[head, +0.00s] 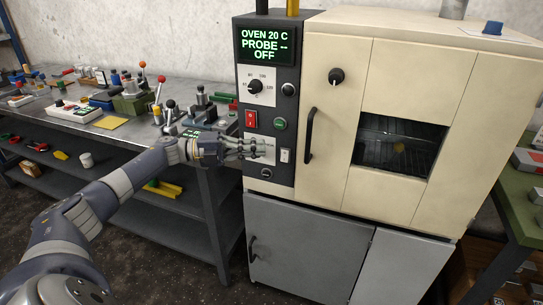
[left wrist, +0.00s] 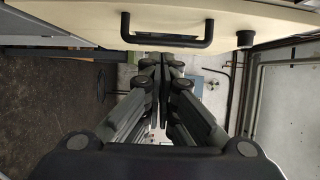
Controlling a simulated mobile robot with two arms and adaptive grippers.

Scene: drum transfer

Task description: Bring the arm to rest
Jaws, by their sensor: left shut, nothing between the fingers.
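My left arm reaches in from the left in the head view. Its gripper (head: 262,149) is in front of the oven's dark control panel (head: 268,175), near the white rocker switch. The gripper is shut and empty; its fingers also show close together in the left wrist view (left wrist: 161,65). I cannot tell whether the fingertips touch anything. The cream oven (head: 470,85) has its door closed, with a black handle (head: 309,135). The handle also shows across the top of the left wrist view (left wrist: 167,43). The display (head: 265,46) reads "OVEN 20 C PROBE -- OFF". My right gripper is not in view.
A metal workbench (head: 130,132) with levers, fixtures and small tools runs along the left, with a lower shelf. A grey cabinet (head: 305,245) stands under the oven. A green-topped bench (head: 520,205) is at the right edge. Dark floor is free at front left.

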